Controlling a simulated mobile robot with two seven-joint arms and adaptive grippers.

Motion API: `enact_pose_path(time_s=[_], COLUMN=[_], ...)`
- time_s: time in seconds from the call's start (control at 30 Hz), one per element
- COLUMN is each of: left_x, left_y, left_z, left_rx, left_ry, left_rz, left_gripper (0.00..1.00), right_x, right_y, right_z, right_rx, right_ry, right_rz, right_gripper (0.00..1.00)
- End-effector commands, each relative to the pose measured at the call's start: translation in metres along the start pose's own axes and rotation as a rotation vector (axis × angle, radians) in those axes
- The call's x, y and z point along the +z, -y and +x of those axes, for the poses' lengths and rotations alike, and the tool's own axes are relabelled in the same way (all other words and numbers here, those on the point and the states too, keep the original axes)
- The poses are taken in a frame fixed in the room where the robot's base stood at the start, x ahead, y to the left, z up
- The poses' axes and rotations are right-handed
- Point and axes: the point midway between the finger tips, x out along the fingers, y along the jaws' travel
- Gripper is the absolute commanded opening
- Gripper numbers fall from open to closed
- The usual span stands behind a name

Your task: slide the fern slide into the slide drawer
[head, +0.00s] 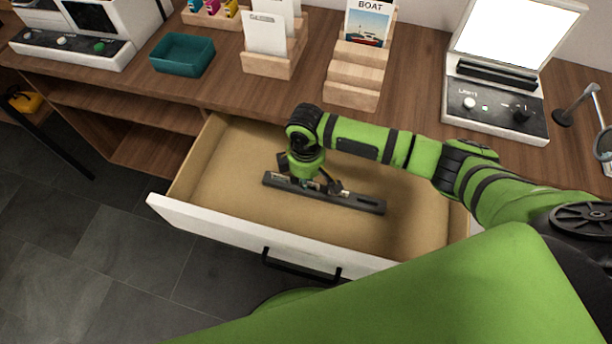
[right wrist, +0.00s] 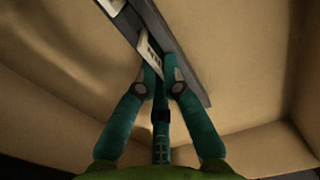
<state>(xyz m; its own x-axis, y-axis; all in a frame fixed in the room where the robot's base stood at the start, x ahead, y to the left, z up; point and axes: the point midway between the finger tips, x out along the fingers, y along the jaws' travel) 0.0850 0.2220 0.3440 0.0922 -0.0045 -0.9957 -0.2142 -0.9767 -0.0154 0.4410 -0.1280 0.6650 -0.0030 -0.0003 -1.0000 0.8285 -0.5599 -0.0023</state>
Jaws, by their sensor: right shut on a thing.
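My right gripper (head: 312,180) reaches down inside the open wooden drawer (head: 235,170), at a long dark bar-shaped holder (head: 360,201) lying on the drawer floor. In the right wrist view its teal fingers (right wrist: 160,72) are shut on a small pale slide (right wrist: 149,50) with dark markings. The slide is against the dark holder (right wrist: 185,72); how deep it sits in it I cannot tell. Another pale piece (right wrist: 112,4) shows farther along the holder. I cannot make out a fern picture. My left gripper is not in view.
The drawer has a white front (head: 215,228) with a black handle (head: 300,264). On the wooden desk stand a teal tray (head: 182,55), wooden card racks (head: 355,75) and a lit light box (head: 495,100). The drawer floor around the holder is clear.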

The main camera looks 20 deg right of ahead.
Motion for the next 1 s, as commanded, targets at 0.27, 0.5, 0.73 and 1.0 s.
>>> enact_pose_path(time_s=[0.27, 0.5, 0.73, 1.0], left_x=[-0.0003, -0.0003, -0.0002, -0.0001], left_y=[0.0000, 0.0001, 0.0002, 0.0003], left_z=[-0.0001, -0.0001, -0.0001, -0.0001], left_rx=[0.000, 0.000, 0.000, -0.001], left_ry=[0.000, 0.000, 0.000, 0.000], left_rz=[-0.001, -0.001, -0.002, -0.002], left_gripper=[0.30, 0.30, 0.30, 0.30], right_x=[-0.0001, -0.0001, 0.0000, 0.0000], right_y=[0.0001, 0.0001, 0.0000, 0.0000], right_z=[0.0000, -0.0001, -0.0001, -0.0001], right_rx=[0.000, 0.000, 0.000, 0.000], right_ry=[0.000, 0.000, 0.000, 0.000], right_rz=[0.000, 0.000, 0.000, 0.000], right_gripper=[0.36, 0.36, 0.36, 0.36])
